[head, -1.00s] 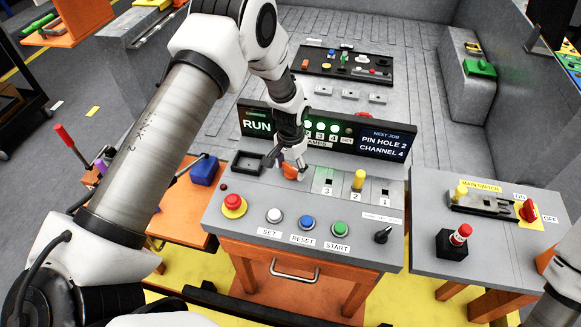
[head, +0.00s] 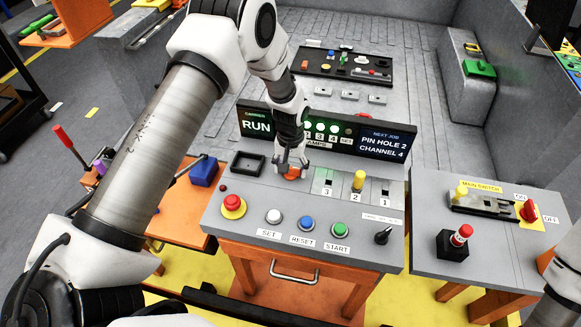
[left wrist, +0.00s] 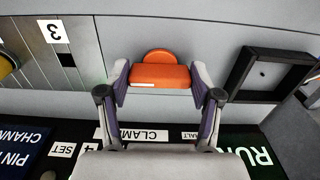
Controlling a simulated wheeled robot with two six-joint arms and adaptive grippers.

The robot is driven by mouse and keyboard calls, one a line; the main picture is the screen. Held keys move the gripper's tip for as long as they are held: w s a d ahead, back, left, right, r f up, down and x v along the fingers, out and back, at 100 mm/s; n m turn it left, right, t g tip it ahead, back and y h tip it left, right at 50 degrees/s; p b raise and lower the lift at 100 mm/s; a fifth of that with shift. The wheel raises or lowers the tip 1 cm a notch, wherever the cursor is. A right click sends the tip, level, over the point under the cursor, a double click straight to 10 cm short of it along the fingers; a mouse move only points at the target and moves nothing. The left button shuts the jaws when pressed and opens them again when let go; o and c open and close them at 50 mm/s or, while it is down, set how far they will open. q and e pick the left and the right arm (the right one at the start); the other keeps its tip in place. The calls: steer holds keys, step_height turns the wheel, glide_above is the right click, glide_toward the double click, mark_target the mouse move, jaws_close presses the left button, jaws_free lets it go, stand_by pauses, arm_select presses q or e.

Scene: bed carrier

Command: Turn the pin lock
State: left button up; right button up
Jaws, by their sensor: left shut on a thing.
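An orange knob (head: 291,174) stands on the grey console top (head: 262,195), left of the numbered pin holes; I take it to be the pin lock. My left gripper (head: 292,167) comes down over it from above. In the left wrist view the left gripper (left wrist: 160,80) has one pad on each end of the orange knob (left wrist: 160,76), shut on it. The knob has a rounded base behind its bar and a small white mark. A yellow pin (head: 359,180) stands upright at hole 2. My right gripper is out of view.
A display board (head: 341,140) behind the gripper reads RUN, PIN HOLE 2 and CHANNEL 4. A black square tray (head: 247,163) sits just left of the gripper. A red button (head: 233,206), several coloured buttons and a black selector (head: 383,235) line the console front.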

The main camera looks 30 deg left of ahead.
mark_target(291, 168)
arm_select(q)
steer(key=shift+s+f, duration=0.15)
steer(key=o, duration=1.1)
steer(key=shift+o, duration=0.2)
steer(key=shift+w+r, duration=0.2)
steer(key=shift+r, duration=0.15)
step_height(291, 168, up, 11)
steer(key=shift+r, duration=0.2)
steer(key=shift+s, duration=0.1)
